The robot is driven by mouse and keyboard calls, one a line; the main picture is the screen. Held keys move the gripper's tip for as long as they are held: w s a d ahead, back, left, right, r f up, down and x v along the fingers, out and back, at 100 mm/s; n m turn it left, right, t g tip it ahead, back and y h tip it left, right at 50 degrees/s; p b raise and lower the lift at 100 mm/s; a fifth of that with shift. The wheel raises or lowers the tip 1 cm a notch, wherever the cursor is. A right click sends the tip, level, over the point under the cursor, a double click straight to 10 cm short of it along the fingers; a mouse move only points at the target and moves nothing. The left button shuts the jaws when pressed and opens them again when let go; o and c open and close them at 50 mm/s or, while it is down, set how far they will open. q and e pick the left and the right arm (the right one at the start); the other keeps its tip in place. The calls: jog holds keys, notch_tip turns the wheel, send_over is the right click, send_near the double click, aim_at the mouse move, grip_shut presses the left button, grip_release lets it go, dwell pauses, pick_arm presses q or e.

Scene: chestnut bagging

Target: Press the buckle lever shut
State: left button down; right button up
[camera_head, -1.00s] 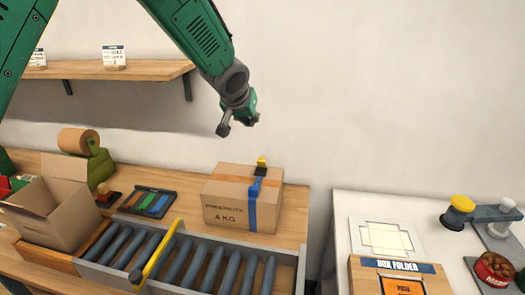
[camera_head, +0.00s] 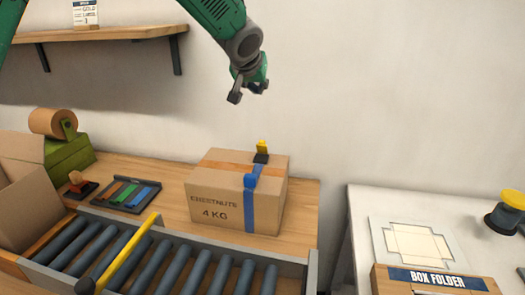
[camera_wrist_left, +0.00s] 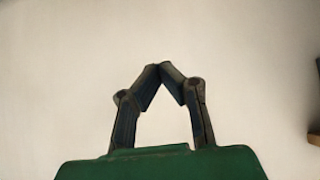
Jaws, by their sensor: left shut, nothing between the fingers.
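A taped cardboard box (camera_head: 215,197) marked "Chestnuts 4 KG" stands on the wooden bench. A blue strap (camera_head: 249,205) runs over its top and down its front. A black buckle (camera_head: 261,158) sits on the strap at the box's top, and its yellow lever (camera_head: 262,146) sticks up from it. My left gripper (camera_head: 248,91) hangs in the air above the box and buckle, apart from both. In the left wrist view the left gripper (camera_wrist_left: 160,68) is shut, its fingertips meeting with nothing between them, against bare wall. My right gripper is not in view.
A roller conveyor (camera_head: 150,262) with a yellow bar (camera_head: 128,254) lies in front. An open carton (camera_head: 25,200) and a tape dispenser (camera_head: 65,145) stand at left. A shelf (camera_head: 95,32) is on the wall above. A white table (camera_head: 370,225) with a box folder is at right.

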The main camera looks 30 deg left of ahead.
pick_arm(q)
jog(key=b, duration=0.5)
send_over(264, 142)
jog(key=s, duration=0.3)
notch_tip(264, 142, down, 6)
jog(key=w+f, duration=0.1)
jog(key=f, duration=0.2)
jog(key=w+a+f+b, duration=0.1)
jog(key=w+f, duration=0.1)
jog(key=f, duration=0.1)
jog(key=w+f, duration=0.2)
jog(key=f, duration=0.1)
jog(key=shift+a, duration=0.25)
jog(key=shift+s+d+f+b, duration=0.15)
jog(key=shift+s+b, duration=0.15)
jog(key=shift+s, duration=0.15)
jog(key=shift+d, duration=0.2)
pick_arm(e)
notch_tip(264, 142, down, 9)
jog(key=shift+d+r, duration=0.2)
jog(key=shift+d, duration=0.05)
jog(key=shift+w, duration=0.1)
